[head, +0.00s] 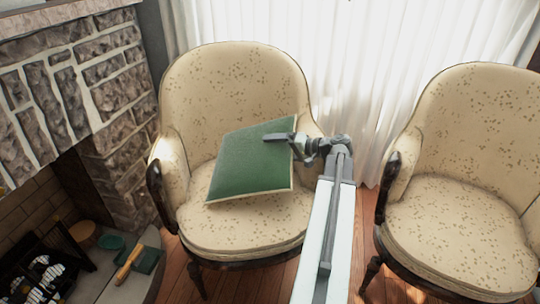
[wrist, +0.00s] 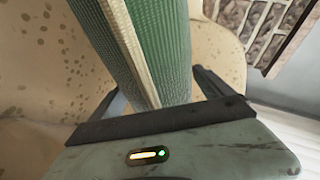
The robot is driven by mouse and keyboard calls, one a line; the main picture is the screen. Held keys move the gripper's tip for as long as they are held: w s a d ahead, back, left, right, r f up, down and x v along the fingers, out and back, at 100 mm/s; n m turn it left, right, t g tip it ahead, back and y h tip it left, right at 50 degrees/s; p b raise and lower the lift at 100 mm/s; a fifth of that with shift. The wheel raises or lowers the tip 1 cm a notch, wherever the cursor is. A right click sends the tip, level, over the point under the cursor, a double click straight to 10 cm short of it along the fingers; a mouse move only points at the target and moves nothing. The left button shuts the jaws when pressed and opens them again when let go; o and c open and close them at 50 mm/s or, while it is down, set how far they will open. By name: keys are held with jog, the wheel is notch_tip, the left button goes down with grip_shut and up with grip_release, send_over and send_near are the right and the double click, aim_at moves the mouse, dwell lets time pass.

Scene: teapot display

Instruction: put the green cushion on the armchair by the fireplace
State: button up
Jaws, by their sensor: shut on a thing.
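The green cushion (head: 248,165) with pale piping is at the armchair (head: 235,85) beside the fireplace. It is tilted, over the seat and in front of the backrest; I cannot tell whether its lower edge touches the seat. My gripper (head: 280,137) is shut on the cushion's upper right edge. In the wrist view the cushion (wrist: 160,45) stands between the jaws of my gripper (wrist: 165,95), with the cream patterned upholstery behind it.
The stone fireplace (head: 105,70) is at the left, with a hearth (head: 120,285) holding small items. A second matching armchair (head: 460,225) stands at the right. White curtains (head: 350,70) hang behind. Wooden floor (head: 345,250) shows between the chairs.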

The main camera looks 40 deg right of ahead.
notch_tip(320, 180, down, 4)
jog(key=b, duration=0.4)
jog(key=shift+r, duration=0.1)
jog(key=shift+a+r, duration=0.15)
jog(key=shift+r, duration=0.05)
jog(key=shift+w+f, duration=0.1)
jog(key=shift+f, duration=0.1)
jog(key=o, duration=1.6)
jog(key=shift+c, duration=0.2)
jog(key=shift+r+p, duration=0.3)
jog(key=shift+p, duration=0.1)
jog(key=p+v, duration=0.2)
jog(key=v, duration=0.5)
jog(key=shift+s, duration=0.25)
